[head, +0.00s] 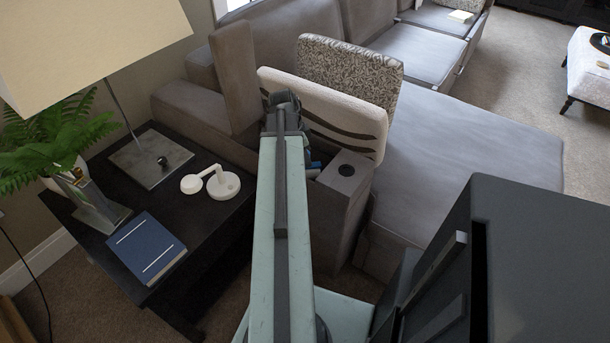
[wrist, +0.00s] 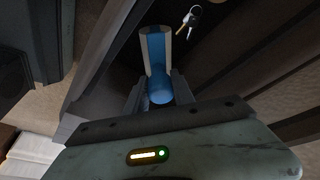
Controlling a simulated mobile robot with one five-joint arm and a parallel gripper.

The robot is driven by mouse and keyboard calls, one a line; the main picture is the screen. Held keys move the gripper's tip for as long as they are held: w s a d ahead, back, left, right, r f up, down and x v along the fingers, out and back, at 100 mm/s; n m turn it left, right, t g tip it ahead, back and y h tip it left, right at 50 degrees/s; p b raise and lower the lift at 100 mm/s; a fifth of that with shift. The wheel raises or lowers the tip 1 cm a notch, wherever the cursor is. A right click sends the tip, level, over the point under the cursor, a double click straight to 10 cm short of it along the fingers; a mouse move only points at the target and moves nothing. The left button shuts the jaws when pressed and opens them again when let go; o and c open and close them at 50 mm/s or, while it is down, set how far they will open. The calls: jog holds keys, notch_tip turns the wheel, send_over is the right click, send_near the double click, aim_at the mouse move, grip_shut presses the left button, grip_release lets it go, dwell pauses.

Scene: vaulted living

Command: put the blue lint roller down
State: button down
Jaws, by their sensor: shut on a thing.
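The blue lint roller (wrist: 154,52) shows in the wrist view, with a blue end toward me and a blue and pale striped length pointing away. My gripper (wrist: 158,92) is shut on it, one finger on each side of the blue end. In the head view my arm hides most of the gripper. Only a small blue part, probably the lint roller (head: 314,165), shows right of the arm, by the sofa's console. I cannot tell whether the roller touches a surface below.
Keys (wrist: 188,20) lie just beyond the roller. The grey console (head: 345,172) has a round cup hole. Left is a dark side table (head: 205,222) with a blue book (head: 147,247), a white object (head: 222,184), a lamp base (head: 150,157) and a plant (head: 55,145). Cushions (head: 340,110) stand behind.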

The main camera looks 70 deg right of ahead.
notch_tip(320, 180, down, 5)
jog(key=b, duration=0.4)
jog(key=shift+r+b, duration=0.1)
jog(key=shift+b, duration=0.3)
jog(key=shift+r, duration=0.25)
jog(key=shift+f, duration=0.15)
jog(key=c, duration=1.1)
grip_release()
jog(key=p+v, duration=1.2)
jog(key=shift+s, duration=0.15)
